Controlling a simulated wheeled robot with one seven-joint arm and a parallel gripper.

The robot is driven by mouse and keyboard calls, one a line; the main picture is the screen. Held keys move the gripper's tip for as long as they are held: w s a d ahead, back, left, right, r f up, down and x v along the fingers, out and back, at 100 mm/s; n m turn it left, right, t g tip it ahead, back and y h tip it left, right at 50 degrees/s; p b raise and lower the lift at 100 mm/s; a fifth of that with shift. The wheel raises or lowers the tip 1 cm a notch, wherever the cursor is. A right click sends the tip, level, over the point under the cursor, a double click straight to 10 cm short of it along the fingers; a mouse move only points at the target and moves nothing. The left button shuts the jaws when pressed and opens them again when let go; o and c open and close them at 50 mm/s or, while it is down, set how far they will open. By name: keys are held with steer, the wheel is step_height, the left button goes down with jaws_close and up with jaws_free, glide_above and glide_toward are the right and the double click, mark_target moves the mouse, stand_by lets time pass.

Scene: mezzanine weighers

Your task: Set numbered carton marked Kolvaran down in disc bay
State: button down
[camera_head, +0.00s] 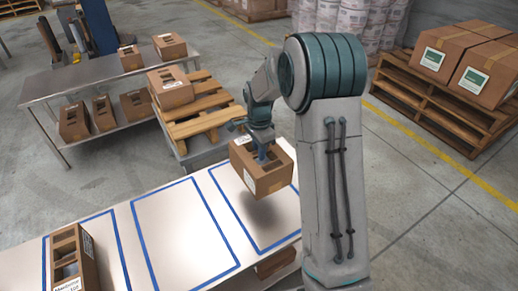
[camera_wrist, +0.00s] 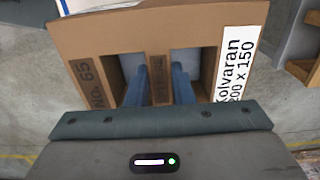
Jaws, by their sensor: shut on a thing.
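The brown carton marked Kolvaran (camera_wrist: 150,33) fills the wrist view, with "No. 65" printed at its left and a white label reading "Kolvaran 200 x 150" at its right. My gripper (camera_wrist: 160,85) is shut on the carton, its blue fingers in the two openings either side of a middle strip. In the head view the carton (camera_head: 268,183) hangs above the right end of a pale table (camera_head: 135,193), over a blue-outlined bay (camera_head: 228,181). Two more blue-outlined bays, the middle one (camera_head: 180,235) and the left one (camera_head: 107,235), lie beside it. No disc mark is visible.
Another carton (camera_head: 88,262) stands at the table's left end. The middle bay is clear. Behind are a metal shelf table (camera_head: 90,82) with several cartons, a pallet stack (camera_head: 205,125) bearing one carton, and a pallet (camera_head: 430,105) of labelled boxes at right.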

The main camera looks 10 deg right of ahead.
steer(key=shift+f+b, duration=3.55)
steer(key=shift+f, duration=1.8)
steer(key=shift+f, duration=0.3)
steer(key=c, duration=1.2)
jaws_free()
steer(key=shift+r, duration=0.1)
steer(key=shift+o, duration=0.2)
steer(key=shift+r, duration=0.1)
step_height(320, 180, up, 14)
steer(key=shift+f+p, duration=0.2)
steer(key=shift+p, duration=0.4)
